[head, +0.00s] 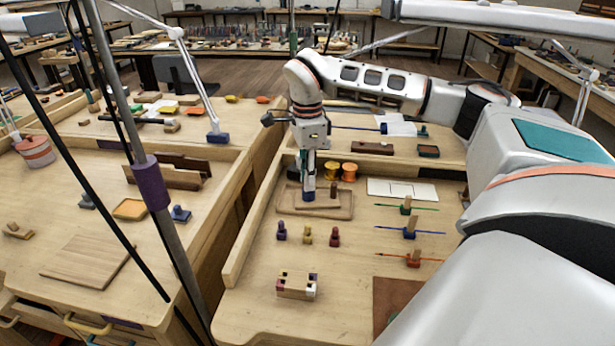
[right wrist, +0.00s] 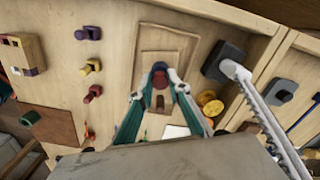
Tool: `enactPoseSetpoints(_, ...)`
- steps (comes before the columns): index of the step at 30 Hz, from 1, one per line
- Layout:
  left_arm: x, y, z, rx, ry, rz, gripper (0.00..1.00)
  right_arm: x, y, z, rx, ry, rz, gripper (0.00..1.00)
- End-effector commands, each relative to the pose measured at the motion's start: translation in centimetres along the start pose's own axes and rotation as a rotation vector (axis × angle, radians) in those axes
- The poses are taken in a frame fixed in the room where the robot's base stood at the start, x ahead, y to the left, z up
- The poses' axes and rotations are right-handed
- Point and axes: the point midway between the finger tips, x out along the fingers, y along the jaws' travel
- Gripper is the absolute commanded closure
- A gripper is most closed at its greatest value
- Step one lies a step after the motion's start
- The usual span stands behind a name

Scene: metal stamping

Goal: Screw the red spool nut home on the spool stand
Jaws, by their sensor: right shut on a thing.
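The spool stand (head: 340,211) is a flat wooden board with a short brown post (head: 333,188), left of the middle of the bench. My right gripper (head: 308,192) points straight down over the board, left of that post. In the right wrist view its teal fingers close on a small red piece (right wrist: 159,66), which looks like the red spool nut. The board (right wrist: 178,34) shows behind it. The fingertips cover part of the nut, so its thread and seating cannot be seen. In the head view the gripper hides the nut. My left gripper is not in view.
Orange spools (head: 349,171) stand just behind the board. Small purple (head: 281,231), yellow (head: 307,236) and red (head: 335,236) pieces stand in front. A multicoloured block (head: 297,286) lies nearer. Colored rods on holders (head: 410,229) lie to the right. A raised wooden edge (head: 250,220) bounds the left.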

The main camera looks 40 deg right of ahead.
Motion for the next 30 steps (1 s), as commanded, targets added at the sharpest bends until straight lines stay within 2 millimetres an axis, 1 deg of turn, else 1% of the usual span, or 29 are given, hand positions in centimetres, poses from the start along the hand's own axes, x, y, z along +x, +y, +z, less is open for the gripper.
enactPoseSetpoints(9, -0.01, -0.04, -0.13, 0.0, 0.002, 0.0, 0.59, 0.22, -0.02, 0.01, 0.01, 0.0, -0.001, 1.0)
enactPoseSetpoints(11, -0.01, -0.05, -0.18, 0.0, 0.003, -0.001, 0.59, 0.22, -0.01, 0.01, 0.049, 0.0, 0.0, 1.0)
enactPoseSetpoints(15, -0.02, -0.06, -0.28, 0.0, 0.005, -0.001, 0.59, 0.23, -0.04, 0.02, 0.198, 0.0, 0.001, 1.0)
enactPoseSetpoints(18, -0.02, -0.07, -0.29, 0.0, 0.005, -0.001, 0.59, 0.24, -0.07, 0.02, 0.275, 0.001, 0.0, 1.0)
enactPoseSetpoints(21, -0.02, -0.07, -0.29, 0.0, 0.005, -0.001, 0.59, 0.24, -0.08, 0.02, 0.302, 0.001, 0.0, 1.0)
enactPoseSetpoints(28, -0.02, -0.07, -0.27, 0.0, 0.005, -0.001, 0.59, 0.23, -0.08, 0.02, 0.304, 0.001, 0.0, 1.0)
enactPoseSetpoints(30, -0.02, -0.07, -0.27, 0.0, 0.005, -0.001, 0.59, 0.25, -0.08, 0.02, 0.335, 0.001, 0.0, 1.0)
